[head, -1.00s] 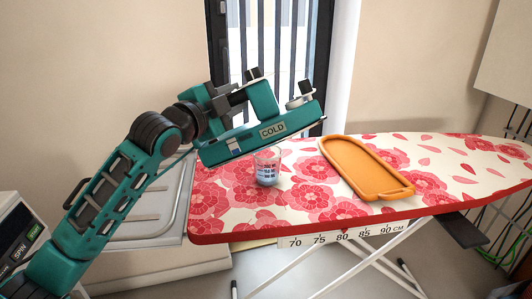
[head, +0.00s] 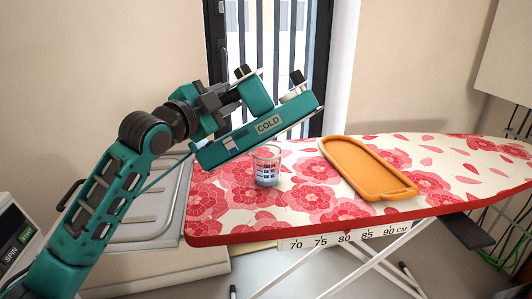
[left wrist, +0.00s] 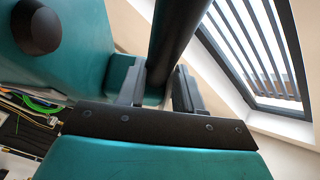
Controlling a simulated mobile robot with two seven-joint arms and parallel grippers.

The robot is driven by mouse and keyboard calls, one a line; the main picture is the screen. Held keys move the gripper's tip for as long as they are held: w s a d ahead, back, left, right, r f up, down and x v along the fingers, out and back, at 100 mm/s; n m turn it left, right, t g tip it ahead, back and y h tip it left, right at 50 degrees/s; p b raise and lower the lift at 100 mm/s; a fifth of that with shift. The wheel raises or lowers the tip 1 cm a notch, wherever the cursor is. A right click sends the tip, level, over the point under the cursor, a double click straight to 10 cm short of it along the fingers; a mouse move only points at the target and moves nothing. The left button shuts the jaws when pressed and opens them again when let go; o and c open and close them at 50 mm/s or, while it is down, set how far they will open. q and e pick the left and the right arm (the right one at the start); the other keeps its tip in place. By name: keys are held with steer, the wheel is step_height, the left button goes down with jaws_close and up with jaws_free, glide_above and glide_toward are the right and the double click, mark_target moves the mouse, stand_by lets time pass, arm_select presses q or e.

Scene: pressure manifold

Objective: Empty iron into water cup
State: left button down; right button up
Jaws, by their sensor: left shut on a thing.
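The teal iron (head: 290,112), labelled COLD, is held in the air above the left end of the ironing board. It is tilted, its left end low and its right end high. My left gripper (head: 222,98) is shut on its dark handle; in the left wrist view the fingers (left wrist: 158,88) close around the dark handle bar (left wrist: 180,28). The clear water cup (head: 266,168), with printed marks and bluish water low inside, stands upright on the board just under the iron. The iron's lower left end is left of the cup's rim. My right gripper is out of view.
The flowered ironing board (head: 240,215) has an orange tray (head: 365,168) right of the cup. A grey metal rest (head: 150,215) adjoins its left end. A panel marked SPIN (head: 14,245) is at lower left. The board's right part is clear.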

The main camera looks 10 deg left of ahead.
arm_select(q)
steer(key=shift+a+r+n+b, duration=0.1)
steer(key=shift+a+n+b, duration=0.2)
steer(key=shift+b, duration=0.1)
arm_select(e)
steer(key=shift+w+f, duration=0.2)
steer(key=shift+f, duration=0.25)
arm_select(q)
steer(key=shift+w+a+r+n+b, duration=0.2)
steer(key=shift+n+b, duration=0.3)
steer(key=shift+n, duration=0.4)
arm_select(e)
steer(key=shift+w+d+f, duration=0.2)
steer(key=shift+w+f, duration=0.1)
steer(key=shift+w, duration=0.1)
